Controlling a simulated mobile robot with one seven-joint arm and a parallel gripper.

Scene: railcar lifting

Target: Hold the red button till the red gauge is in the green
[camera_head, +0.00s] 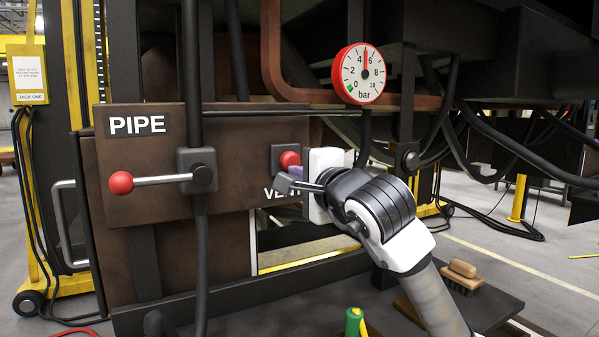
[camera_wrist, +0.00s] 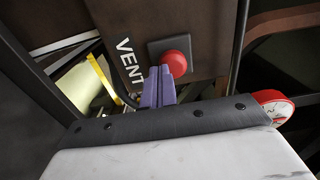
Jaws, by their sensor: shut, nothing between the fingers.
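The red button (camera_head: 289,160) sits on a dark square plate on the brown panel, above the partly covered VENT label. It also shows in the wrist view (camera_wrist: 174,63). My gripper (camera_wrist: 160,72) is shut and empty, its purple fingertips just beside and below the button; I see a small gap there and no clear press. In the head view my gripper (camera_head: 292,178) is partly hidden by its own wrist. The red-rimmed gauge (camera_head: 359,74) marked bar has its needle pointing almost straight up, near 5. Its green band lies at the low end by 0, away from the needle.
A lever with a red ball (camera_head: 121,182) crosses a vertical pipe on the panel (camera_head: 240,140), left of the button, by the PIPE label. Dark hoses hang at right. A brush (camera_head: 462,275) and a green bottle (camera_head: 354,322) are low in front.

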